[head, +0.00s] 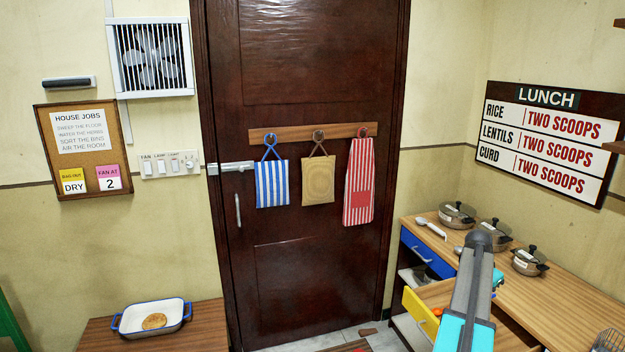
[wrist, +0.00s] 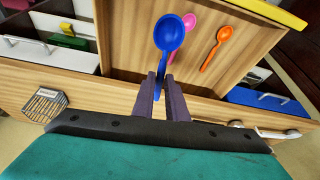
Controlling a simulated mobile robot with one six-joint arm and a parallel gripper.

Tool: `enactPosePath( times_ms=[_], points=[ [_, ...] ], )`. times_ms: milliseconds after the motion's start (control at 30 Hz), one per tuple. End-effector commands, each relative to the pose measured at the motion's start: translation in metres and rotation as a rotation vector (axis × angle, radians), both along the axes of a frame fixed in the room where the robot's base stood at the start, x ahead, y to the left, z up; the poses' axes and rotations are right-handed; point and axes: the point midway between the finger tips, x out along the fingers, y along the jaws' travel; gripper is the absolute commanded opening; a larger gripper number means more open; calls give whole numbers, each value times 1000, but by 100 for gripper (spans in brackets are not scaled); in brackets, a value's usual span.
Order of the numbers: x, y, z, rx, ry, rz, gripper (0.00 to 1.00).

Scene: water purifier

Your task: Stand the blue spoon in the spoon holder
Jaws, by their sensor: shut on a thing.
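My gripper (wrist: 162,88) is shut on the blue spoon (wrist: 173,33) in the wrist view. The spoon's bowl points up the picture, and its handle runs down between the fingers. A wire basket with a small label (wrist: 45,104), which looks like the spoon holder, stands at the left, apart from the gripper. In the head view, part of a wire basket (head: 609,341) shows at the lower right corner of the counter. My arm hides the gripper there.
A pink spoon (wrist: 190,22) and an orange spoon (wrist: 215,48) lie in an open wooden drawer below. Its yellow front (head: 420,314) sticks out from the counter (head: 560,292). Several lidded pots, including one (head: 529,261), and a white-handled ladle (head: 431,227) stand along the counter.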

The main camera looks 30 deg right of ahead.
Motion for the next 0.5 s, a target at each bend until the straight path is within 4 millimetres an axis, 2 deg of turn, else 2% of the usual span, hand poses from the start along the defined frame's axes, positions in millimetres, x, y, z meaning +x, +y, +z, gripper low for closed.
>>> enactPosePath(
  times_ms=[100,267,500],
  points=[
    [36,14,7,-1,-1,48,0],
    [84,39,17,-1,0,113,0],
    [150,84,32,-1,-1,210,0]
  ],
)
